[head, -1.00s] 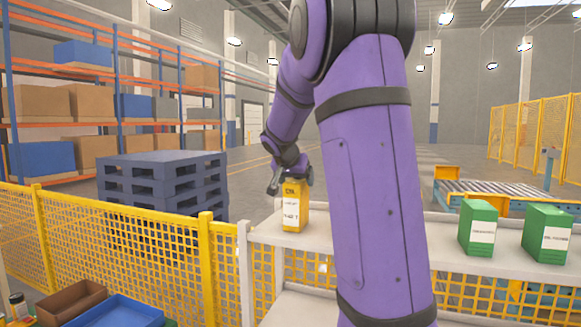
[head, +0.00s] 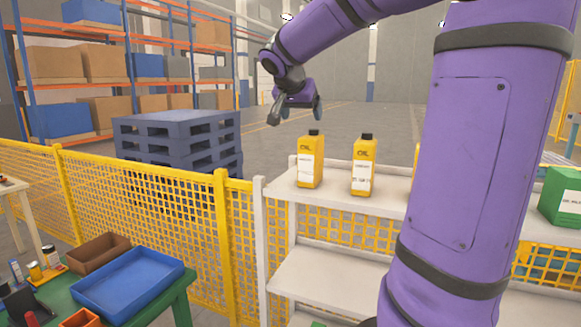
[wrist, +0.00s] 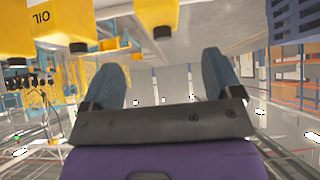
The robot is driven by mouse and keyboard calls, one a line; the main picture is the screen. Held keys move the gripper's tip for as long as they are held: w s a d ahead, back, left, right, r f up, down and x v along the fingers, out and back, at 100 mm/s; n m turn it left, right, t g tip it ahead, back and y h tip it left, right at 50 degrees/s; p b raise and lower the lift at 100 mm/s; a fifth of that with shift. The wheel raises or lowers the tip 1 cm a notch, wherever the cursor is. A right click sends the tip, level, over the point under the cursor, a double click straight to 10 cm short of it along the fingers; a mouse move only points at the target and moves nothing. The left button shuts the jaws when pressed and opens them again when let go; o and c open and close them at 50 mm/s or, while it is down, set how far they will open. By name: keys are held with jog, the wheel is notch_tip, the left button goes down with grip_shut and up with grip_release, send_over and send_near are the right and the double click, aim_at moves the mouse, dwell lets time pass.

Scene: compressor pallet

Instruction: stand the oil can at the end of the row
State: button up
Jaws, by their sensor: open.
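A yellow oil can (head: 311,168) with a black cap and white label stands upright at the left end of the white shelf (head: 282,188). A second yellow can (head: 363,172) stands to its right, a gap apart. A yellow sliver (head: 416,160) farther right is mostly hidden by my arm. My gripper (head: 296,112) is open and empty, above the leftmost can and clear of its cap. In the wrist view my gripper (wrist: 161,78) shows two spread fingers with nothing between them. Yellow cans, upside down in that view (wrist: 155,12), are at its top.
A green box (head: 560,197) stands on the shelf at right. A yellow mesh fence (head: 150,205) runs in front, with blue pallets (head: 178,145) behind it. A blue tray (head: 128,285) and a brown bin (head: 97,253) sit at lower left. Air around my gripper is free.

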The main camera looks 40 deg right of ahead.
jog(key=s+a+f+n+y, duration=0.4)
jog(key=s+a+f+n, duration=0.1)
jog(key=s+a, duration=0.6)
jog(key=s+a+f+n+t+y, duration=0.1)
jog(key=s+a+f+n+y, duration=0.3)
jog(key=s+a, duration=0.7)
jog(key=a+f+n, duration=0.2)
jog(key=a+n, duration=0.2)
jog(key=a, duration=0.1)
jog(key=shift+f+t, duration=0.25)
jog(key=shift+t, duration=0.05)
